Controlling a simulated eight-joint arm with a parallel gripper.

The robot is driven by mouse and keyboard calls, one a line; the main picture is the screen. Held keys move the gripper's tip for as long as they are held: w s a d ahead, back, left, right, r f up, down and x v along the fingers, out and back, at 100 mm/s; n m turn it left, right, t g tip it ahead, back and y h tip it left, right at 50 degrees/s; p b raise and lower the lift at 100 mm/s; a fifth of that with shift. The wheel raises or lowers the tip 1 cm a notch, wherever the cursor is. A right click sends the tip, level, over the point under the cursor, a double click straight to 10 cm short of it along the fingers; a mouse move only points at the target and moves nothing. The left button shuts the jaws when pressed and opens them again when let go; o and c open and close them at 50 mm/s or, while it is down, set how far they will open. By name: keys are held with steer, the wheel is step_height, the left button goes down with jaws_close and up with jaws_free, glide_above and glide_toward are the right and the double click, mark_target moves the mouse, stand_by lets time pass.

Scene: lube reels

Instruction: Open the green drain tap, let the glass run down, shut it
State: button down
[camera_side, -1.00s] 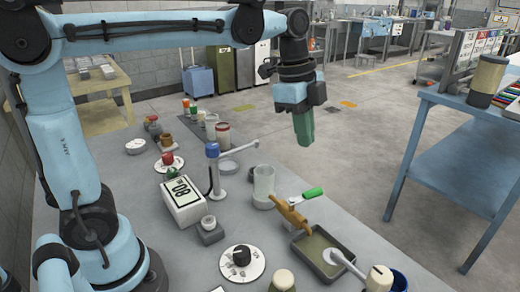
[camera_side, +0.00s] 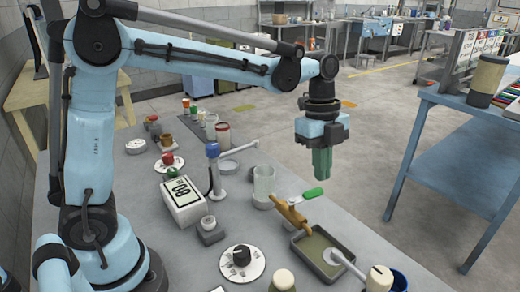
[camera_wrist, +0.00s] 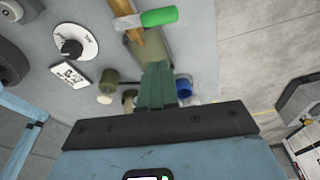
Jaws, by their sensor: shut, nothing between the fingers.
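My gripper (camera_side: 321,162) points down in the side view, its green fingers together with nothing between them. In that picture it is just above the green tap handle (camera_side: 313,193), with a visible gap between them. The handle is on a brass tap (camera_side: 291,215) over a shallow tray (camera_side: 309,240). The clear glass (camera_side: 263,184) stands beside the tap's left end; I cannot tell its level. In the wrist view the green handle (camera_wrist: 159,17) lies past my fingertips (camera_wrist: 157,70), and the tap (camera_wrist: 126,20) is beside it.
A lever with a blue knob (camera_side: 212,150) stands left of the glass. Open floor lies right of the bench.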

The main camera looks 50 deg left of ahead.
mark_target(311, 191)
steer(key=shift+w+a+f, duration=0.1)
steer(key=shift+a+f, duration=0.2)
steer(key=shift+f, duration=0.55)
steer(key=shift+w+a+f, duration=0.1)
steer(key=shift+a+f, duration=0.2)
steer(key=shift+f, duration=0.6)
steer(key=shift+a+f, duration=0.3)
steer(key=shift+f, duration=0.55)
steer(key=shift+w+a+f+n, duration=0.1)
steer(key=shift+a+f+n, duration=0.1)
steer(key=shift+a+n, duration=0.2)
steer(key=shift+w+a+f+n, duration=0.1)
steer(key=shift+a+f+n, duration=0.15)
steer(key=shift+a, duration=0.2)
steer(key=shift+d, duration=0.15)
